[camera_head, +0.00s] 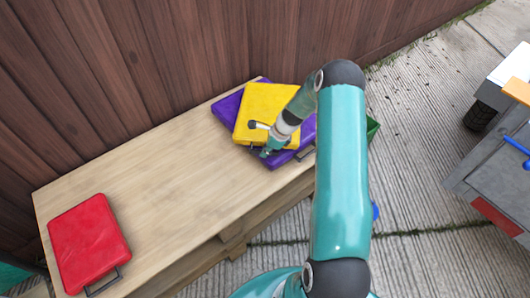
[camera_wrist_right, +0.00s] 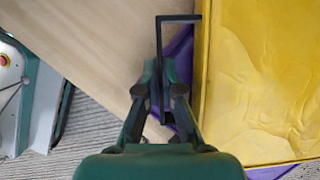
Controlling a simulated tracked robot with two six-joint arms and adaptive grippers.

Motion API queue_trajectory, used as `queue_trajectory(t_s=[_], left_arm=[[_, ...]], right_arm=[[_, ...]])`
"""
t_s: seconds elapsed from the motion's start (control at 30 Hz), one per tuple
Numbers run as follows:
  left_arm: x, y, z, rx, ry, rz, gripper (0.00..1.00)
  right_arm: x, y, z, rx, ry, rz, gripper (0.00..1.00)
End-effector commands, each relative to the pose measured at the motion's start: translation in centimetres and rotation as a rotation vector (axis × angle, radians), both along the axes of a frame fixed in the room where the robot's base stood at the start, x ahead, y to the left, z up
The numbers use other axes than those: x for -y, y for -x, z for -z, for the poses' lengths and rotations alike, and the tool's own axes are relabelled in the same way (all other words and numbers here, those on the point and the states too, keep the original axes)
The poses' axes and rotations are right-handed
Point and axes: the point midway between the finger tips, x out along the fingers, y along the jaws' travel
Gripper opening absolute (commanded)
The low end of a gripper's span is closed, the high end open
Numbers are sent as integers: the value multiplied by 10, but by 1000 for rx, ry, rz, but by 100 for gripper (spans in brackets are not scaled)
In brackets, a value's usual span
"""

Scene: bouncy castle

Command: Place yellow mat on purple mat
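The yellow mat (camera_head: 262,103) lies over the purple mat (camera_head: 228,106) at the right end of the wooden table, with purple showing around it. Whether it rests flat or is held slightly above cannot be told. My right gripper (camera_head: 266,152) is at the yellow mat's near edge. In the right wrist view, the fingers (camera_wrist_right: 161,75) are close together around the black handle of the yellow mat (camera_wrist_right: 262,75). Purple (camera_wrist_right: 180,55) shows beneath and beside it. My right arm hides part of both mats. My left gripper is not in view.
A red mat (camera_head: 88,243) with a handle lies at the table's left end. The table (camera_head: 160,165) is bare between the mats. A wooden fence (camera_head: 180,50) stands behind it. A grey cart (camera_head: 495,165) is at the far right. A green container (camera_head: 373,128) shows beyond my arm.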

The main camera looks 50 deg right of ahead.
Motion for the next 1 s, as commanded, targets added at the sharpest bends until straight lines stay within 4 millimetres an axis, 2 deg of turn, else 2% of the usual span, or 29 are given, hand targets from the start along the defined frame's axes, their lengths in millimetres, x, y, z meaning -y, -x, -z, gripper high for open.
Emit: queue_trajectory(t_s=[0.2, 0.3, 0.4, 0.77, 0.87, 1.0], left_arm=[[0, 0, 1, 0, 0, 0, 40], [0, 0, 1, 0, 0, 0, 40], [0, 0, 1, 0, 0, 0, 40], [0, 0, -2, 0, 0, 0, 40], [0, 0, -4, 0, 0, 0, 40], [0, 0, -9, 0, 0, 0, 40]], right_arm=[[1, 0, 1, 1, 2, 0, 0], [0, 0, 1, 0, 0, 0, 18], [0, 0, 1, 0, -1, 0, 31], [0, 1, -3, 0, 0, 0, 31], [2, 3, -12, 0, 0, 1, 31], [6, 11, -34, 1, 2, 2, 31]])
